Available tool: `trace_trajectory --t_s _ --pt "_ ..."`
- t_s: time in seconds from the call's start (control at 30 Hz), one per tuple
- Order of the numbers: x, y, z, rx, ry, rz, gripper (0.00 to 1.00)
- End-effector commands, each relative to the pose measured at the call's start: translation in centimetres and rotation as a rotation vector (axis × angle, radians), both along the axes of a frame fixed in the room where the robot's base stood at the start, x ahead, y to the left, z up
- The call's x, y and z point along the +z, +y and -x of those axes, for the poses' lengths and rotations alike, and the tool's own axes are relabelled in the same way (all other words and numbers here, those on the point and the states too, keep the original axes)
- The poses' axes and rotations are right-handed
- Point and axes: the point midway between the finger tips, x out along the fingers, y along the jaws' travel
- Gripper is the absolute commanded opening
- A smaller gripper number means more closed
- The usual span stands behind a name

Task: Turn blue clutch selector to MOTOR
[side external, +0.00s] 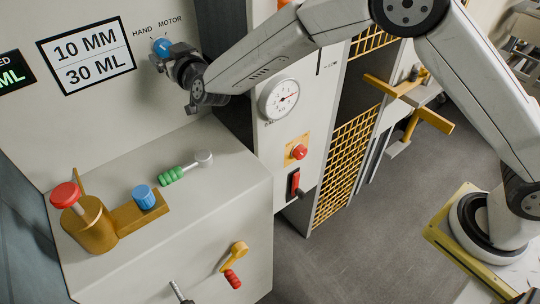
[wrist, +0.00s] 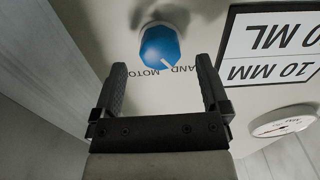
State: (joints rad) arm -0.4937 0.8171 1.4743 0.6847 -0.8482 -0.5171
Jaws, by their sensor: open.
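The blue clutch selector (side external: 161,46) is a round knob on the pale wall panel, under the printed words HAND and MOTOR. In the wrist view the blue selector (wrist: 159,45) sits just beyond my fingertips, between the two in the picture. Contact with the knob does not show. One finger partly covers the HAND lettering.
A 10 MM / 30 ML sign (side external: 86,56) is left of the selector. A round gauge (side external: 279,99) is to the right.

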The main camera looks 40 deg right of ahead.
Motion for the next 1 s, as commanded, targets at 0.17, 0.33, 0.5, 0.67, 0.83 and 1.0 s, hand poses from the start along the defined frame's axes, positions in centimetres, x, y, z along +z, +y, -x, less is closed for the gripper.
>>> trace_trajectory --t_s 0.17,0.33,0.5,0.67,0.83,1.0 --pt "-0.1 0.0 -1.5 0.000 0.000 -0.001 0.96" --pt "-0.1 0.0 -2.5 0.000 0.001 0.000 0.96" --pt "0.0 0.0 -2.8 0.000 0.001 0.000 0.96" --pt "0.0 0.0 -2.9 0.001 0.001 0.000 0.96" --pt "0.0 0.0 -2.9 0.001 0.001 0.000 0.80" --pt "0.0 0.0 -2.9 0.001 0.001 0.000 0.26"
